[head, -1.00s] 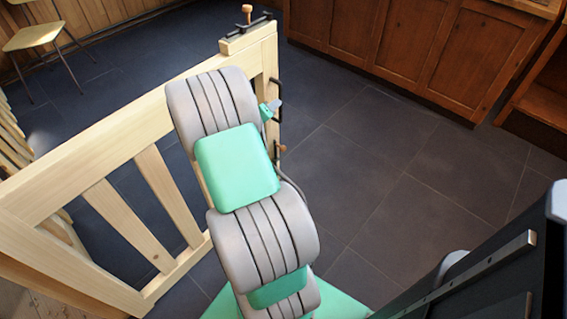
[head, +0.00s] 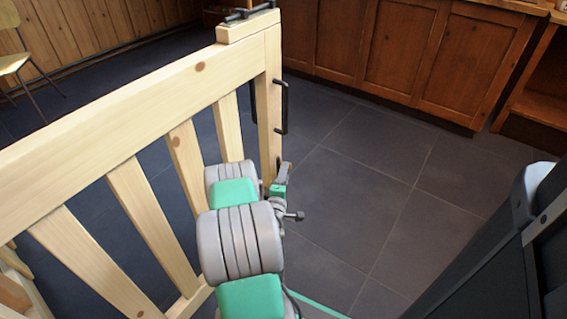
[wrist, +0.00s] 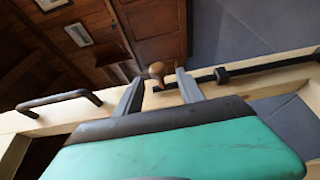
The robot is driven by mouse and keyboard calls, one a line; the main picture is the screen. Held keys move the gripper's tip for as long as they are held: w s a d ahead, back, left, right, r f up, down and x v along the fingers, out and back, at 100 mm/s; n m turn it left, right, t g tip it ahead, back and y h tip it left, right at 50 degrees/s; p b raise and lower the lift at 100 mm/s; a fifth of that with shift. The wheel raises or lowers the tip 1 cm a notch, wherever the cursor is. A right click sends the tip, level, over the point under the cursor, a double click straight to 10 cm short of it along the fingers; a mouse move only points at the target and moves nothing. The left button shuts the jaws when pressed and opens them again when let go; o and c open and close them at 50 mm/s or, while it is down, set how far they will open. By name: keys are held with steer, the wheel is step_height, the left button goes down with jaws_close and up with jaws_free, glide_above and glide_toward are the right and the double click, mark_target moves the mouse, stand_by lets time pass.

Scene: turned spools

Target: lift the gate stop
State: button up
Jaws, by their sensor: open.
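The gate stop shows in the wrist view as a round brown wooden knob (wrist: 157,70) with a dark rod (wrist: 250,69) running to the right along the pale gate post, through a black guide. My gripper (wrist: 157,85) is open, with one finger to each side of the knob. I cannot tell whether either finger touches it. In the head view my gripper (head: 284,173) is low beside the gate's end post (head: 269,115), below a dark handle. The knob is hidden there.
The wooden gate (head: 120,95) with slats fills the left of the head view. The dark handle (head: 284,107) sticks out of its end post; it also shows in the wrist view (wrist: 60,103). Brown cabinets (head: 430,50) stand at the back. The tiled floor (head: 370,170) between is clear.

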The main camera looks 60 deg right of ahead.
mark_target(289, 169)
steer(key=x, duration=0.3)
steer(key=s+x, duration=0.1)
steer(key=x, duration=0.2)
steer(key=shift+s+d, duration=0.15)
steer(key=shift+w+d, duration=0.25)
steer(key=shift+d, duration=0.2)
steer(key=shift+c, duration=0.5)
jaws_close()
